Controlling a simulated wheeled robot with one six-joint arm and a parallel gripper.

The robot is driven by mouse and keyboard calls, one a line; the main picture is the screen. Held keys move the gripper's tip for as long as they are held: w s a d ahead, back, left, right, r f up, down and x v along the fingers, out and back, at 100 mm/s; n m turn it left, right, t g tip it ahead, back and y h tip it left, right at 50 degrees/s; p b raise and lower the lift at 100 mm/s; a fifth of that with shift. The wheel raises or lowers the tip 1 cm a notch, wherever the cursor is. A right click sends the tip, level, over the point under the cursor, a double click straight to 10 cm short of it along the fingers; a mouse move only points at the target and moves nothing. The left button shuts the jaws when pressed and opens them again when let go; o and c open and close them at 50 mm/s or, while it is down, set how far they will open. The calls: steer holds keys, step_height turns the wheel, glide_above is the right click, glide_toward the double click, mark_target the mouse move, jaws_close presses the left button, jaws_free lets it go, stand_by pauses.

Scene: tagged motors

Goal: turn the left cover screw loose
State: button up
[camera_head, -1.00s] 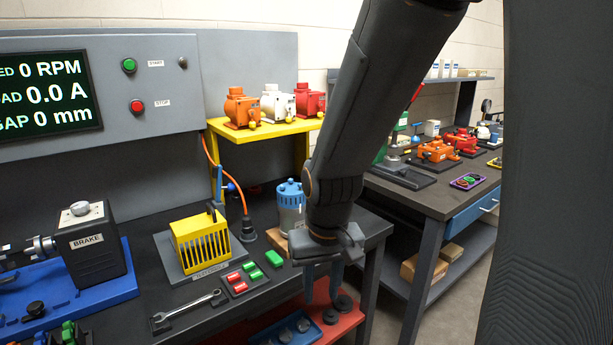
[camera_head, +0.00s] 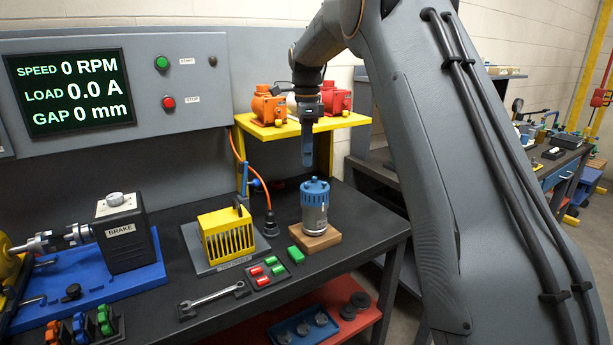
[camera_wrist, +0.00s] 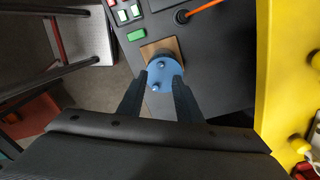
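The motor with a blue cover (camera_head: 315,190) and grey metal body stands upright on a wooden block on the bench. In the wrist view its blue cover (camera_wrist: 163,76) is seen from above. Two small round screw heads show on it: one nearer the top (camera_wrist: 161,64) and one lower and further left (camera_wrist: 155,87). My gripper (camera_head: 307,163) points down above the motor, apart from it. In the wrist view my gripper's two fingers (camera_wrist: 158,88) are spread with nothing held between them. The motor's lower body is mostly hidden there.
The wooden block (camera_head: 327,239) is near the bench's right edge. A yellow cage (camera_head: 226,237), a plug with an orange cable (camera_head: 271,224) and green and red buttons (camera_head: 263,281) lie left of it. A yellow shelf (camera_head: 345,122) with motors stands close behind my gripper.

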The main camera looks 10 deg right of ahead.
mark_target(307, 184)
steer(key=shift+f+p, duration=1.3)
steer(key=shift+f, duration=2.45)
steer(key=shift+c, duration=0.3)
